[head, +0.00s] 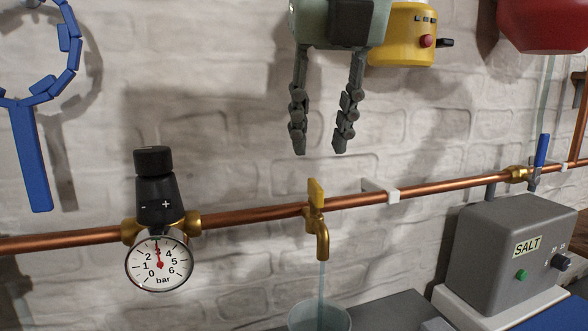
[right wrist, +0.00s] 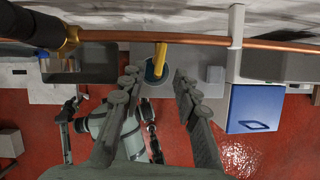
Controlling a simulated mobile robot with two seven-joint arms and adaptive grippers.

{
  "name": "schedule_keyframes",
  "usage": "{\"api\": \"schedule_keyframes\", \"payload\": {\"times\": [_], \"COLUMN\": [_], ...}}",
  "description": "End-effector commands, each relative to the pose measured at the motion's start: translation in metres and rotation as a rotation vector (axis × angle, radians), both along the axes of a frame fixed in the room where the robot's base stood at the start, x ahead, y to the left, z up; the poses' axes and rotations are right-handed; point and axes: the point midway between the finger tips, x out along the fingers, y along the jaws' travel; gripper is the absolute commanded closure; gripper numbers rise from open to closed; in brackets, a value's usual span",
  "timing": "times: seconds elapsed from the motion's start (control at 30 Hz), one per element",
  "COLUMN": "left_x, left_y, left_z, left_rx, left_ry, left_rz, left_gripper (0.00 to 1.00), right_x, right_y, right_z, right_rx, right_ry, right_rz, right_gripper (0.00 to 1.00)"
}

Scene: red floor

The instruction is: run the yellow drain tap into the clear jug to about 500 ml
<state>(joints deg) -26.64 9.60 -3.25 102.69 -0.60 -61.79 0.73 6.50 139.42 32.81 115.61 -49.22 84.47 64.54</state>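The yellow drain tap (head: 317,215) hangs from the copper pipe, its flat yellow lever standing up. A thin stream of water (head: 322,280) falls from its spout into the clear jug (head: 320,318). Only the jug's top shows at the lower edge, so its water level cannot be read. In the right wrist view the tap (right wrist: 160,58) lies over the jug (right wrist: 148,80). My right gripper (head: 325,150) is open and empty above the lever, apart from it. A grey-green part, apparently my left gripper, shows low in the right wrist view; its fingers are unclear.
A pressure gauge (head: 159,262) with a black regulator knob is left of the tap. A grey SALT box (head: 510,255) and a blue-handled valve (head: 540,152) are right. A yellow device (head: 403,35) and blue wrench-like tool (head: 33,160) are on the brick wall.

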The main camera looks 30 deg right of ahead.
Motion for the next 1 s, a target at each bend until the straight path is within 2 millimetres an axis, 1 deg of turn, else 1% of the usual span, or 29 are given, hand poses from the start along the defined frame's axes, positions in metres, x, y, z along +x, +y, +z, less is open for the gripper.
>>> {"api": "schedule_keyframes", "payload": {"times": [0.17, 0.33, 0.5, 0.63, 0.87, 1.0], "left_x": [0.0, 0.0, -0.001, -0.001, -0.001, -0.001], "left_y": [0.0, 0.0, 0.0, 0.0, 0.0, 0.0], "left_z": [-0.001, -0.001, -0.003, -0.004, -0.004, -0.004], "left_rx": [0.0, -0.001, -0.002, -0.002, -0.002, -0.002], "left_ry": [0.001, 0.001, 0.002, 0.002, 0.002, 0.002], "left_rz": [0.0, 0.0, 0.001, 0.001, 0.001, 0.001], "left_gripper": [0.69, 0.69, 0.69, 0.69, 0.69, 0.69], "right_x": [0.007, 0.017, 0.024, 0.026, 0.026, 0.026], "right_y": [-0.003, -0.008, -0.011, -0.011, -0.012, -0.012], "right_z": [-0.022, -0.048, -0.065, -0.07, -0.07, -0.07], "right_rx": [0.001, 0.001, 0.0, 0.001, 0.0, 0.0], "right_ry": [0.005, 0.006, 0.003, 0.001, 0.0, 0.0], "right_rz": [0.002, 0.001, 0.001, 0.0, 0.0, 0.0], "right_gripper": [0.69, 0.69, 0.69, 0.69, 0.69, 0.86]}}
